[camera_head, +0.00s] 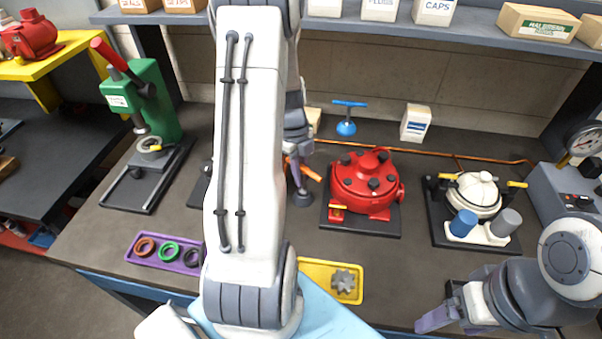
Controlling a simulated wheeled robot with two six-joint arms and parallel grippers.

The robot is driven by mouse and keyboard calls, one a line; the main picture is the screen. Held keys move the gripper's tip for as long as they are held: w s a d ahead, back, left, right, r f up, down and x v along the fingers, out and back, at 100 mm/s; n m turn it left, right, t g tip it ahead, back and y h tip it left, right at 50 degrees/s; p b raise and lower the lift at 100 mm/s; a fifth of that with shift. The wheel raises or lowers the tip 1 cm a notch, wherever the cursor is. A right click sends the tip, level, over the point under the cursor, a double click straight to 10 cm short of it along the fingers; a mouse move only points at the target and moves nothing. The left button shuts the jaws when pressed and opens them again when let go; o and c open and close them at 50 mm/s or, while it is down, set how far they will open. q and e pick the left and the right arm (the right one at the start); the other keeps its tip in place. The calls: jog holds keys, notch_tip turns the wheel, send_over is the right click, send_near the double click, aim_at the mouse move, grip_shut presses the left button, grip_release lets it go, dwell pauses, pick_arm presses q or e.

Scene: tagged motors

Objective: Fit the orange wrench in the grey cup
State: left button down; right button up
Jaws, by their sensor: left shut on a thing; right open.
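The orange wrench (312,174) shows as short orange pieces on either side of my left gripper (301,190), which is shut on it. My arm hides part of the wrench. The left gripper points down above a small dark round base, left of the red motor; I cannot tell if they touch. A grey cylinder (508,220), which looks like the grey cup, leans beside a blue one in front of the white motor at right. My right gripper (440,314) is open and empty at the lower right, in front of that motor.
The red motor (366,183) and white motor (474,194) stand on dark plates. A green press (150,100) is at left. A purple tray (165,252) with rings and a yellow tray (316,271) with a gear lie near the front edge. Bench space between the motors is clear.

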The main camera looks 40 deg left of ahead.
aim_at(302, 165)
pick_arm(q)
jog(key=shift+f+b, duration=0.6)
jog(key=shift+f, duration=0.05)
jog(key=c, duration=0.7)
grip_release()
jog(key=shift+c, duration=0.2)
jog(key=shift+r, duration=0.15)
jog(key=shift+r+p, duration=2.35)
jog(key=shift+r, duration=0.6)
notch_tip(302, 165, up, 10)
jog(key=a+b, duration=0.1)
jog(key=b, duration=0.1)
jog(key=shift+a+r, duration=0.15)
jog(key=shift+a, duration=0.15)
